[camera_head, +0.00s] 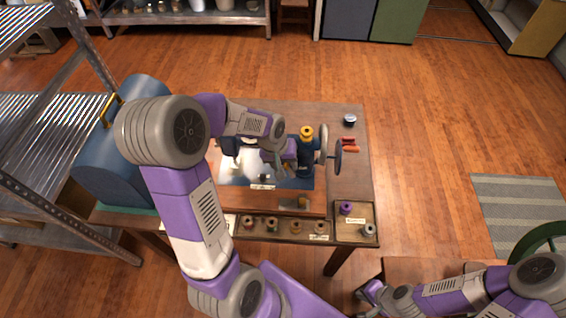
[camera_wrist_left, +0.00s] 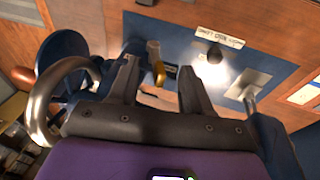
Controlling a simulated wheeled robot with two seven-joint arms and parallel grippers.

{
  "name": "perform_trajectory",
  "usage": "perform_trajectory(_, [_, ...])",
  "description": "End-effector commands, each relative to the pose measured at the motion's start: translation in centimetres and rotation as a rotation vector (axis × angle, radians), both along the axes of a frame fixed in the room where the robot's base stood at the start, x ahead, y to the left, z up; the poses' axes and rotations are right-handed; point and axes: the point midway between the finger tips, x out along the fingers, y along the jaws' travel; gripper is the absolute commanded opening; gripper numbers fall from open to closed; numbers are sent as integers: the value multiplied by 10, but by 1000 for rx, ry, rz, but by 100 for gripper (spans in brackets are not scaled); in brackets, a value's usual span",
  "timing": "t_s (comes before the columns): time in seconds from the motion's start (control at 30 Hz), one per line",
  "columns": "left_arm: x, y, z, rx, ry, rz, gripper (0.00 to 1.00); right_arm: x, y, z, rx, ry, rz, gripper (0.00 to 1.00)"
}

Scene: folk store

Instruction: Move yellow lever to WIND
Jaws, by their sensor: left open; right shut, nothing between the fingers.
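The yellow lever (camera_wrist_left: 158,70) shows in the left wrist view, on the blue machine plate beyond my open fingers. It appears roughly in line with the gap between them, with no clear contact. In the head view I cannot make it out behind my arm. My left gripper (camera_wrist_left: 158,82) is open and empty; in the head view it hangs over the machine (camera_head: 306,168). A small printed label (camera_head: 263,187) lies on the plate; it also shows in the left wrist view (camera_wrist_left: 219,38), upside down. My right gripper (camera_head: 368,292) is shut and empty at the lower right, away from the table.
A handwheel (camera_head: 338,157) stands at the machine's right side, with an orange-yellow spool (camera_head: 306,132) on top. A tray with spools (camera_head: 372,213) sits at the front right of the table. A blue domed case (camera_head: 110,170) stands at left. Metal shelving (camera_head: 45,120) borders the left.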

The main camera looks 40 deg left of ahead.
Motion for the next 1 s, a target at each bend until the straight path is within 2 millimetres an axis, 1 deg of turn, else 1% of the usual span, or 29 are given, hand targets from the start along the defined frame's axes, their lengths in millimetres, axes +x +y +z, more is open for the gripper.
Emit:
perform_trajectory(0.17, [0, 0, 0, 0, 0, 0, 49, 0, 0, 0, 0, 0, 0, 0])
perform_trajectory(0.27, [-1, 1, 4, 0, 0, 0, 49, 0, 0, 3, 0, 0, 0, 0])
perform_trajectory(1.0, [-14, 6, 61, 1, -1, 0, 49, 0, 0, 49, 0, 0, 0, 0])
